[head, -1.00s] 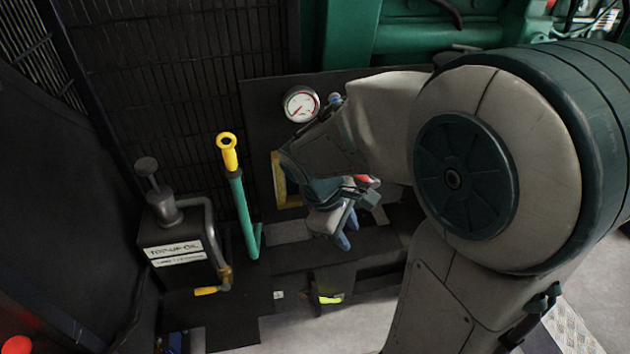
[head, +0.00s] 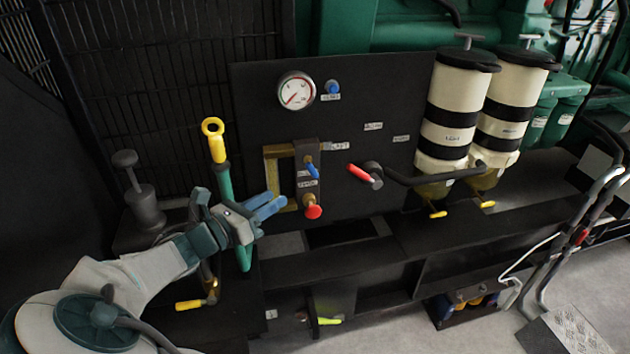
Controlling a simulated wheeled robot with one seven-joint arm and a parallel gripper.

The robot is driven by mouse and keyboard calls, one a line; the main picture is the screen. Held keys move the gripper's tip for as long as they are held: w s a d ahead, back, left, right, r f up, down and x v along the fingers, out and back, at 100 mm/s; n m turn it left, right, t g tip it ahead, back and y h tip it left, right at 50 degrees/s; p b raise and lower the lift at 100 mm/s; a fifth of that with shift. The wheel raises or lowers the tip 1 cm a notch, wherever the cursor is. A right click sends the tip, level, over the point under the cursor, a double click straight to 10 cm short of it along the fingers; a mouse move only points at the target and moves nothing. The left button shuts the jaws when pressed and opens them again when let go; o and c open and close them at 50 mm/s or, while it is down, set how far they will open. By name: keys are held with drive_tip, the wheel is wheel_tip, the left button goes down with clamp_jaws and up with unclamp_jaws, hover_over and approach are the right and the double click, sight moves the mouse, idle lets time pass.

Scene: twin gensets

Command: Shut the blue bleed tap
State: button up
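The blue bleed tap (head: 312,169) is a small blue lever on the dark panel, beside a brass-coloured pipe. Its handle slants down to the right. A small label sits just below it. My gripper (head: 273,205) has blue fingertips and is to the left of the tap and a little lower, pointing right. It is apart from the tap. The two fingers overlap in this view, so I cannot tell how far apart they are. I see nothing held between them.
A red knob (head: 313,211) sits just below the blue tap and a red lever (head: 364,173) to its right. A gauge (head: 297,91) and blue button (head: 333,87) are above. A yellow-topped green lever (head: 219,150) stands by my gripper. Two filters (head: 455,110) are at right.

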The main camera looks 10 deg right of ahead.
sight(313, 176)
drive_tip(key=b+x, duration=0.2)
drive_tip(key=x, duration=1.1)
drive_tip(key=shift+w+d+b, duration=0.1)
drive_tip(key=shift+d+b, duration=0.15)
drive_tip(key=shift+b, duration=0.15)
clamp_jaws()
